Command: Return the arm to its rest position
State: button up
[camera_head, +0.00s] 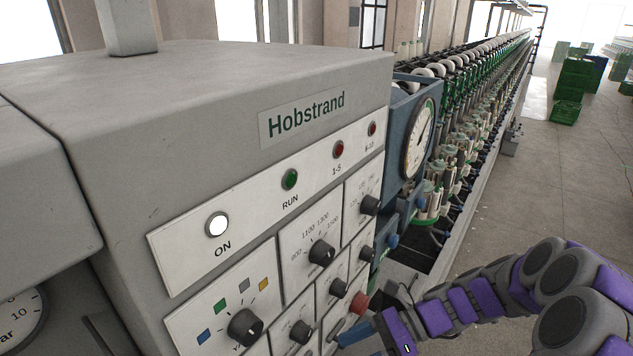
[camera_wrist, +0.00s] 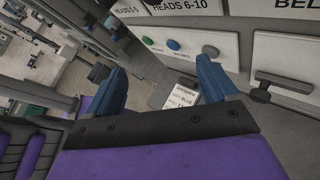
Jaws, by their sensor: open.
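My gripper (camera_wrist: 161,82) shows in the wrist view with its two blue fingers apart and nothing between them. Beyond the fingers is the grey machine side with a white strip (camera_wrist: 180,45) carrying a green and a blue button. In the head view my purple and grey arm reaches in from the lower right. My gripper (camera_head: 352,335) is low beside the right edge of the grey Hobstrand cabinet (camera_head: 230,90), below a red knob (camera_head: 358,303). Its fingertips are partly cut off or hidden there, and I cannot tell whether they touch the cabinet.
A blue gauge housing (camera_head: 402,100) stands right of the cabinet. A long row of winding heads (camera_head: 465,130) runs back from it. Green crates (camera_head: 570,90) stand far right, with open floor (camera_head: 545,180) before them. The wrist view shows a printed card (camera_wrist: 183,95) and a dark handle (camera_wrist: 262,95).

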jog(key=s+a+n+g+h+b, duration=0.1)
jog(key=s+n+g+h+b, duration=0.15)
jog(key=s+n+h, duration=0.7)
jog(key=s+d+f+n+t+h+b, duration=0.1)
jog(key=s+d+n+t+h+b, duration=0.1)
jog(key=s+n, duration=0.3)
jog(key=s+d+n+t+h+b, duration=0.1)
jog(key=s+d+n+b, duration=0.1)
jog(key=s+d+n, duration=0.3)
jog(key=shift+s+d+f+t+h, duration=0.15)
jog(key=shift+s+f+t+h, duration=0.2)
jog(key=shift+s, duration=0.65)
jog(key=shift+n, duration=0.25)
jog(key=shift+c, duration=0.4)
